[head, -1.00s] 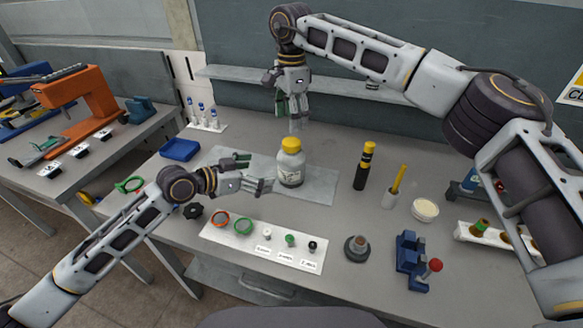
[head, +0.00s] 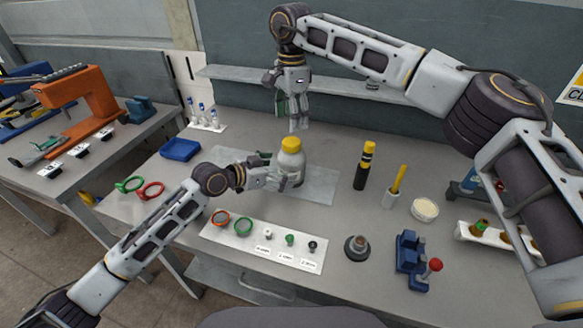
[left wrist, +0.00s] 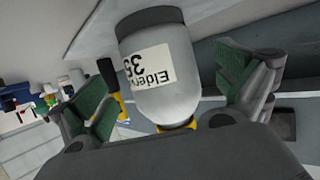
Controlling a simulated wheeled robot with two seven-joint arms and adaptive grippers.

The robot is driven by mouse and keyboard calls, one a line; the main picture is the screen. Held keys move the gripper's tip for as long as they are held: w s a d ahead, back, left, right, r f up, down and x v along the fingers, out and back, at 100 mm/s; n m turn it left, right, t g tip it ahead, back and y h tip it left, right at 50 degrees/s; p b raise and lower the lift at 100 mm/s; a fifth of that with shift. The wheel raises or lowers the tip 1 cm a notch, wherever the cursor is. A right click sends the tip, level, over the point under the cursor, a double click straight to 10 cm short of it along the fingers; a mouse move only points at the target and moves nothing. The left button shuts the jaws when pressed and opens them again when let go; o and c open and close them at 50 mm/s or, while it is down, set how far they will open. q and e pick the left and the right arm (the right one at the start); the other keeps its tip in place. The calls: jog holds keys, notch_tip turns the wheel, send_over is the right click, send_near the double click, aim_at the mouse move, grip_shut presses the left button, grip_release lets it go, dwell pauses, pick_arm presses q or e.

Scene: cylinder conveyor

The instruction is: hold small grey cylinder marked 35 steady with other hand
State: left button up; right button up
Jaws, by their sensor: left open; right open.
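The small grey cylinder (head: 291,157) has a yellow cap and stands upright on a grey mat (head: 319,187). In the left wrist view the cylinder (left wrist: 160,85) shows upside down, with a white label reading 35. My left gripper (head: 283,174) is open, with its fingers on either side of the cylinder's lower body. I cannot tell whether its green pads touch the cylinder. My right gripper (head: 294,118) is open and empty, pointing down just behind and above the yellow cap.
A blue tray (head: 180,150) and a vial rack (head: 207,124) lie to the left. A white board (head: 225,235) with rings and small parts is in front.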

pick_arm(q)
jog(key=shift+x, duration=2.6)
